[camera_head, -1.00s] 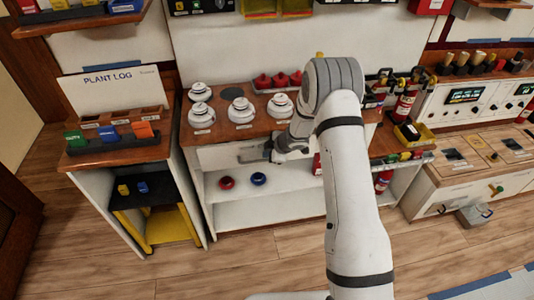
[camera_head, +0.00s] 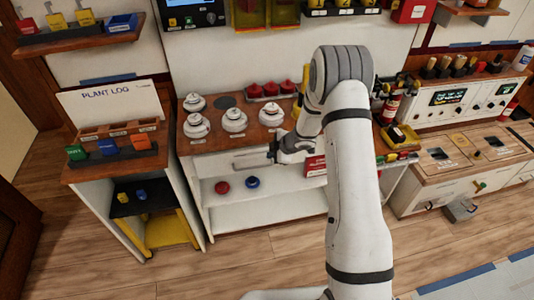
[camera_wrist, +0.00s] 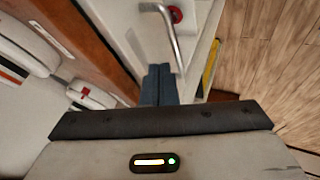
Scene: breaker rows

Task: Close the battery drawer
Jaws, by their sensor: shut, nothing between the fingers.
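A white drawer front (camera_head: 250,159) sits under the wooden top of the middle bench in the head view. I take it to be the battery drawer, but no label on it can be read. I cannot tell whether it is fully in. My gripper (camera_head: 272,153) is in front of its right part. In the wrist view the dark fingers (camera_wrist: 160,84) are together and empty. A metal bar handle (camera_wrist: 168,32) on a white front is just beyond and beside the fingertips. I cannot tell whether they touch it.
White domed items (camera_head: 196,126) and red items (camera_head: 270,88) stand on the bench top. A red round piece (camera_head: 222,187) and a blue one (camera_head: 253,182) lie on the shelf below. A plant log stand (camera_head: 116,145) is left. The floor in front is clear.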

